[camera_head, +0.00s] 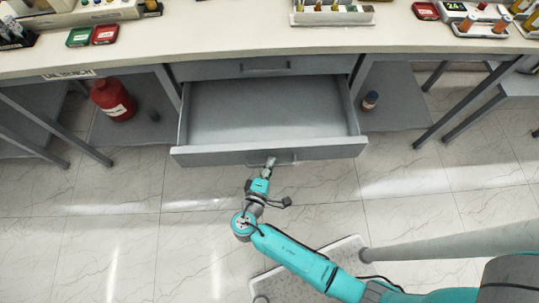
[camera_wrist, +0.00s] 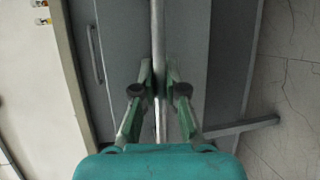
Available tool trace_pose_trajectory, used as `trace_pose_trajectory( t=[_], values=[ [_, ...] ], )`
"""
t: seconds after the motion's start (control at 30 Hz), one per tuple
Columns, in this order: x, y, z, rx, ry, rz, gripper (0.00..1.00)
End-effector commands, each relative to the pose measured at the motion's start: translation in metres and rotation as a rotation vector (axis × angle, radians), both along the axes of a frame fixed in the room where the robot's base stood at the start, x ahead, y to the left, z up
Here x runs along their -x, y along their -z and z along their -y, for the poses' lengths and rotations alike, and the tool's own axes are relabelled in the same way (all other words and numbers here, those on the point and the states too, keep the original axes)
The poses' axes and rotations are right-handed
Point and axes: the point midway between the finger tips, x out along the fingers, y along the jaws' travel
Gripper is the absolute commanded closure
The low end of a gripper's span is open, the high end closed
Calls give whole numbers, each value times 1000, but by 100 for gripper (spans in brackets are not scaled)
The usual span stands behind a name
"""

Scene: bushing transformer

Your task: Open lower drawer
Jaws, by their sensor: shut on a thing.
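The lower drawer (camera_head: 265,115) is grey and stands pulled out from under the bench, its empty inside showing from above in the head view. Its front panel (camera_head: 215,158) faces my arm. My gripper (camera_head: 270,163) is at the middle of that front panel, shut on the drawer's handle (camera_head: 288,157). In the wrist view, the fingers of my gripper (camera_wrist: 160,75) close from both sides on the handle bar (camera_wrist: 157,30). The upper drawer (camera_head: 215,70) above is shut, and its handle (camera_head: 265,67) also shows in the wrist view (camera_wrist: 94,55).
The bench top (camera_head: 240,40) carries racks and small trays along its back. A red bottle (camera_head: 113,100) stands on the low shelf at left, and a small dark bottle (camera_head: 370,100) at right. The tiled floor (camera_head: 110,220) in front of the drawer is clear at left.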

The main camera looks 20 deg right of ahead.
Motion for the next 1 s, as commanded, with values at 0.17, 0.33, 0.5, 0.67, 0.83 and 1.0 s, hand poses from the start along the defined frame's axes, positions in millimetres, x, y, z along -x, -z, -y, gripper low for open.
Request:
trace_pose_trajectory(
  t=[0.17, 0.33, 0.5, 0.67, 0.83, 1.0],
  values=[
    [3, 1, -1, 0, 0, -1, 100],
    [3, 1, -1, 0, 0, -1, 100],
    [3, 1, -1, 0, 0, -1, 77],
    [3, 0, -1, -1, 0, -1, 77],
    [4, 0, -3, -1, -1, -1, 77],
    [15, -3, -13, -1, -4, -1, 77]
  ],
)
